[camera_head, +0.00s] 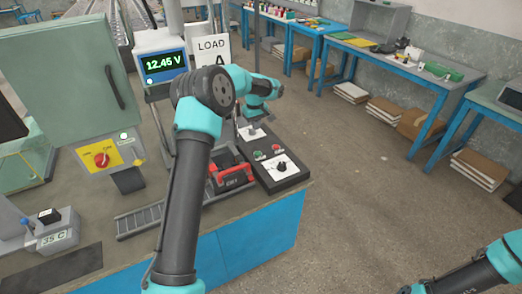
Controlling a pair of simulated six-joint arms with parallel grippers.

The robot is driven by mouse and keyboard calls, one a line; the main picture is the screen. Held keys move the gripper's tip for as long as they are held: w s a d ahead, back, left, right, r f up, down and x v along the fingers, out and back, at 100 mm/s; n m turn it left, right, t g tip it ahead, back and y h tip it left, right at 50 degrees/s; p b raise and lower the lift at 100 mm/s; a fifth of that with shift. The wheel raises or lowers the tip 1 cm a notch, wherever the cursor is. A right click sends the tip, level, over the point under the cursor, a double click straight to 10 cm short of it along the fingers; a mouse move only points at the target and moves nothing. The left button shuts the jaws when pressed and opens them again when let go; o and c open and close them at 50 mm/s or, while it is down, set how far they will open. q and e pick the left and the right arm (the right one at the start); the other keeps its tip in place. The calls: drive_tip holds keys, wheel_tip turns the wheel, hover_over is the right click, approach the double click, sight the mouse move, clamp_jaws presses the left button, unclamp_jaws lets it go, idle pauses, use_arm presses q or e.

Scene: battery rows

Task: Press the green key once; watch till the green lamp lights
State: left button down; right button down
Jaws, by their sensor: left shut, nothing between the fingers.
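A black control box (293,180) stands at the right end of the bench, with a green key (258,155) and a red key (277,148) on top. A white dial (282,168) sits in front of them. My left gripper (255,127) is shut and empty, pointing down above the back of the box, apart from the green key. A small lamp (123,136) on the grey switch box at left looks pale green-white; I cannot tell for sure that it is the green lamp. My right gripper is outside the picture; only part of that arm shows at bottom right.
A meter (163,66) reads 12.45 V beside a LOAD A sign (212,50). A red-handled battery (230,178) stands just left of the control box. A green cabinet (65,80) and a red rotary switch (101,160) are at left.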

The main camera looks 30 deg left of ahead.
sight(257, 154)
use_arm(q)
drive_tip(key=shift+f, duration=0.15)
wheel_tip(257, 154, down, 14)
drive_tip(key=shift+w+d+r, duration=0.1)
idle(0.8)
drive_tip(key=shift+f, duration=1.1)
wheel_tip(257, 154, up, 15)
drive_tip(key=shift+r, duration=0.15)
idle(0.7)
